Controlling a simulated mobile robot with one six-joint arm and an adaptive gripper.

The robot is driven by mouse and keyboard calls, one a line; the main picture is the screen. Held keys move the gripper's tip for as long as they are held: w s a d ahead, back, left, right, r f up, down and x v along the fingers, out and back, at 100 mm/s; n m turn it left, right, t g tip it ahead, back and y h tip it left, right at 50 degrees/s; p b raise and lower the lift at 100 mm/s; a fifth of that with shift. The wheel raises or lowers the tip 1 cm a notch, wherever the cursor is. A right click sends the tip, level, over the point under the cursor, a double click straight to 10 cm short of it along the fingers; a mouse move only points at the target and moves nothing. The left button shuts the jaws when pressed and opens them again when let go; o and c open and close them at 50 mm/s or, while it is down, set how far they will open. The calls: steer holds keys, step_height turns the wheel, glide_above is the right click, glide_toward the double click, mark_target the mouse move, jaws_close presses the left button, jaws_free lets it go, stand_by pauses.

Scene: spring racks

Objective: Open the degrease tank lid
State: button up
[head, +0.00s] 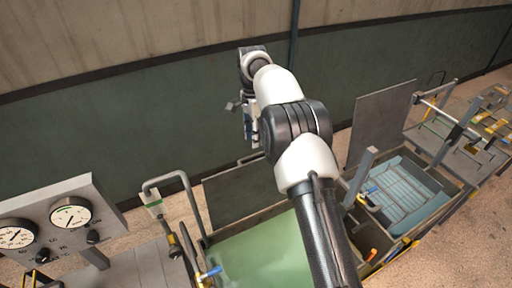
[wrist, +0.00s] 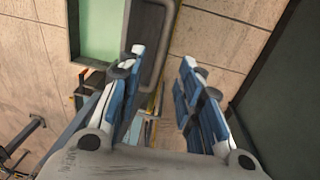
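A tank with green liquid (head: 262,252) stands at the bottom centre in the head view, partly hidden by my arm. A dark flat panel (head: 236,194) stands raised along its back edge. To the right is a tank with blue liquid (head: 408,190), with a grey panel (head: 382,124) standing upright behind it. No label shows which is the degrease tank. My gripper (head: 246,112) is up near the wall, above and behind the green tank. In the wrist view my gripper (wrist: 163,66) is open and empty, with green liquid (wrist: 101,28) at the upper left.
A gauge panel (head: 58,222) stands at the lower left. A bent grey pipe (head: 172,178) and a blue-handled valve (head: 210,273) are beside the green tank. Benches with yellow fittings (head: 484,128) stand at the far right. A dark green wall (head: 110,130) runs behind everything.

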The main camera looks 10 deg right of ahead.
step_height(320, 180, up, 4)
steer(key=shift+w+f, duration=0.1)
steer(key=shift+f, duration=0.15)
steer(key=shift+c, duration=0.2)
